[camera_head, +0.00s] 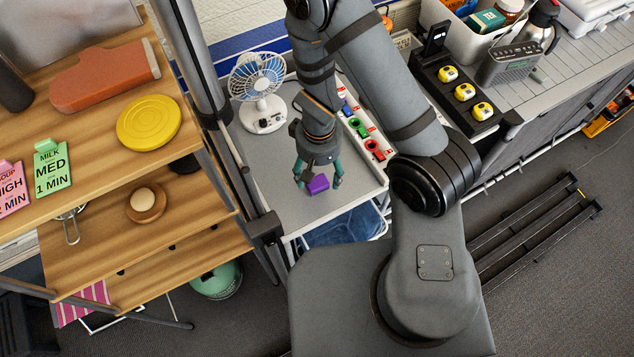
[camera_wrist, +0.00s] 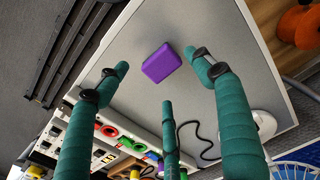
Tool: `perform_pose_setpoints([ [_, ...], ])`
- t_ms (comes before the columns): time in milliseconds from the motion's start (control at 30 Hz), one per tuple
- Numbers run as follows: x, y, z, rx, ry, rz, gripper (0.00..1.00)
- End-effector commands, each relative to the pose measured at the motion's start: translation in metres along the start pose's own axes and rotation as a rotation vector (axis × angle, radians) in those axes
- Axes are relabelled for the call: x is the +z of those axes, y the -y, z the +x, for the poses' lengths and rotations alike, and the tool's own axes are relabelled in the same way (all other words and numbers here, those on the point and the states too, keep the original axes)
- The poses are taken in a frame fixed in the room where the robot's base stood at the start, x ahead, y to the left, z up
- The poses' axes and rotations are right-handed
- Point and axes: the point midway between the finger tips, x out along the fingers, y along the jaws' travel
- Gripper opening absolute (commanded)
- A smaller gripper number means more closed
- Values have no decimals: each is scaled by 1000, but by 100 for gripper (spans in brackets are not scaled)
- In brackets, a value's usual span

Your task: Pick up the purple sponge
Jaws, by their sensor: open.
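The purple sponge (camera_head: 317,185) lies on the grey top of a small table (camera_head: 345,203), near its front edge. It is a small block with nothing on top of it. My gripper (camera_head: 318,178) is right over the sponge in the head view, its green fingers spread around it. In the wrist view the sponge (camera_wrist: 161,63) lies beyond the fingertips, and the open gripper (camera_wrist: 160,85) has three teal fingers with nothing between them. The fingers look apart from the sponge; the exact height gap is hard to tell.
A white and blue fan (camera_head: 259,95) stands at the table's back left. A white strip with coloured switches (camera_head: 360,128) runs along its right side. A wooden shelf (camera_head: 175,225) stands left. A counter holds yellow items in a black tray (camera_head: 478,112).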

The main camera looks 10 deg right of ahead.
Motion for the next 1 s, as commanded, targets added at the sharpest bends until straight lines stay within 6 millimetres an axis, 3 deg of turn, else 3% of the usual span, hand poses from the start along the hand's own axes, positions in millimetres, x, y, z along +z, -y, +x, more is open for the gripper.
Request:
perform_pose_setpoints([
  [400,1,3,42,1,2,1,67],
  [700,1,3,46,0,0,1,67],
  [1000,1,3,46,0,0,1,50],
])
